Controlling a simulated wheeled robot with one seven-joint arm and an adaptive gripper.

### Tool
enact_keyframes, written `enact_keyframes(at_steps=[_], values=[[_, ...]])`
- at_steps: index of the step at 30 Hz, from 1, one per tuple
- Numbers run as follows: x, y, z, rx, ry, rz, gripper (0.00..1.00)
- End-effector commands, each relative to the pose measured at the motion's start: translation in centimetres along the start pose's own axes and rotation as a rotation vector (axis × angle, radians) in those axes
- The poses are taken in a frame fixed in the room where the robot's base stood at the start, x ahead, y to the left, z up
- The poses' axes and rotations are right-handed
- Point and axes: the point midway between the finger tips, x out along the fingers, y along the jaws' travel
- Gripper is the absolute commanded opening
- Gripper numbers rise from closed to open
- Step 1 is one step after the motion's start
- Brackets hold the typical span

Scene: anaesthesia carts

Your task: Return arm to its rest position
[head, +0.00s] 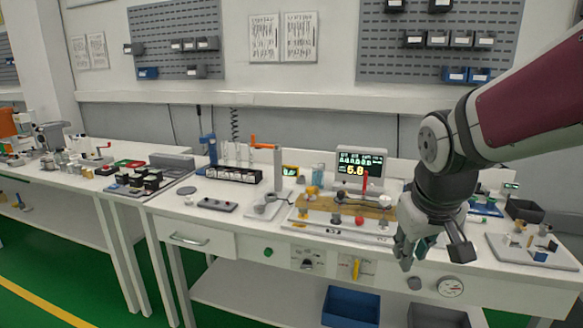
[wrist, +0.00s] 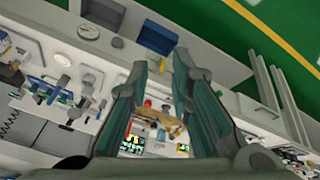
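My arm reaches into the head view from the right edge, with its grey wrist bent downward. My gripper (head: 428,250) hangs at the front edge of the right-hand workbench (head: 255,228), pointing down. In the wrist view, the two green-grey fingers of my gripper (wrist: 162,62) stand apart with an open gap between them. Nothing is held between them. The bench top and part of the green floor show past the fingers. In the head view, my wrist and gripper hide part of the bench behind them.
A wooden board with small parts (head: 345,208) and a lit display (head: 360,167) stand left of my gripper. A grey tray with fittings (head: 500,250) lies to its right. A blue bin (head: 350,307) sits on the lower shelf. Open floor (head: 60,275) shows at lower left.

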Motion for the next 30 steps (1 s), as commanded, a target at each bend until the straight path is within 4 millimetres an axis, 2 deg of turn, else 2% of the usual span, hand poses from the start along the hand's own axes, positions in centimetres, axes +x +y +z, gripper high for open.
enact_keyframes(at_steps=[1,6,10,15,21,30], values=[[-2.4,-0.2,1.6,0.013,0.004,0.006,0.20],[-7.6,-1.1,7.3,0.077,-0.004,-0.003,0.20],[-10.5,-2.0,11.6,0.124,-0.006,-0.031,0.20],[-12.6,-3.0,15.8,0.167,-0.011,-0.075,0.20],[-13.3,-3.5,17.7,0.186,-0.016,-0.100,0.20],[-13.2,-3.5,17.7,0.186,-0.017,-0.100,0.20]])
